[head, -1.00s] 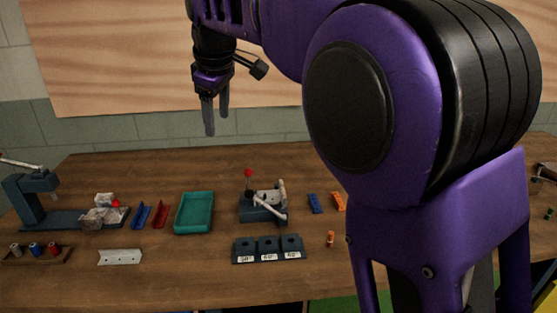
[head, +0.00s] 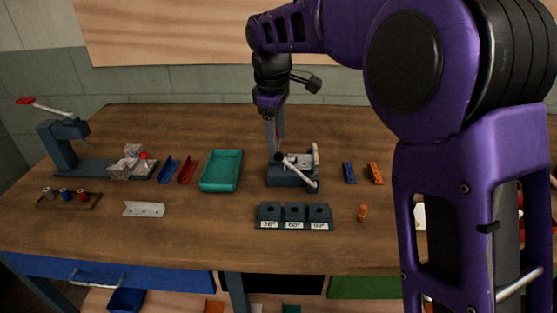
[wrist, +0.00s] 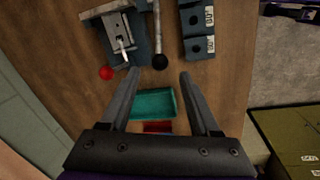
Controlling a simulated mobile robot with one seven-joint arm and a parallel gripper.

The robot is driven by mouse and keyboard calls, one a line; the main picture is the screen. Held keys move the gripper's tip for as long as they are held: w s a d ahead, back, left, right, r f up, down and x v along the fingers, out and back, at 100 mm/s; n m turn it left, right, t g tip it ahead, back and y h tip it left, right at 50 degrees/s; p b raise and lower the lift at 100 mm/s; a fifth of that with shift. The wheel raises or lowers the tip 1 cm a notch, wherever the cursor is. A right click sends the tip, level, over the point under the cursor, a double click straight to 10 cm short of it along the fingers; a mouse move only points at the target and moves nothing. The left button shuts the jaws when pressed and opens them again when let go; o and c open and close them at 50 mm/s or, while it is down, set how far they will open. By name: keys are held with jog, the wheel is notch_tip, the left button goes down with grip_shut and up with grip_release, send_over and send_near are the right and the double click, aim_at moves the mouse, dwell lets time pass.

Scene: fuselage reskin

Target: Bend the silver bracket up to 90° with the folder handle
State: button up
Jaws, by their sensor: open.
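The folder (head: 292,179) is a dark blue-grey bench tool at mid table; it also shows in the wrist view (wrist: 133,52). A pale rod with a black ball end (wrist: 160,62) stands out from it. A red knob (wrist: 106,73) is at its other side. A silver-grey piece (wrist: 118,29) shows in the folder, but I cannot tell whether it is the bracket or how far it is bent. My gripper (wrist: 159,73) is open and points down at the folder, with the black ball between its fingertips in the wrist view. I see no contact.
A teal tray (head: 221,185) stands left of the folder, with blue (head: 168,170) and red (head: 187,170) angled pieces beyond it. Numbered dark blocks (head: 294,224) stand in front. A silver strip with holes (head: 144,209) lies front left. Blue (head: 349,172) and orange (head: 375,173) strips lie right.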

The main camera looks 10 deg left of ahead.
aim_at(278, 155)
jog(key=f, duration=0.4)
jog(key=w+f+b, duration=0.1)
jog(key=f, duration=0.1)
jog(key=shift+f, duration=0.4)
grip_shut()
dwell(1.0)
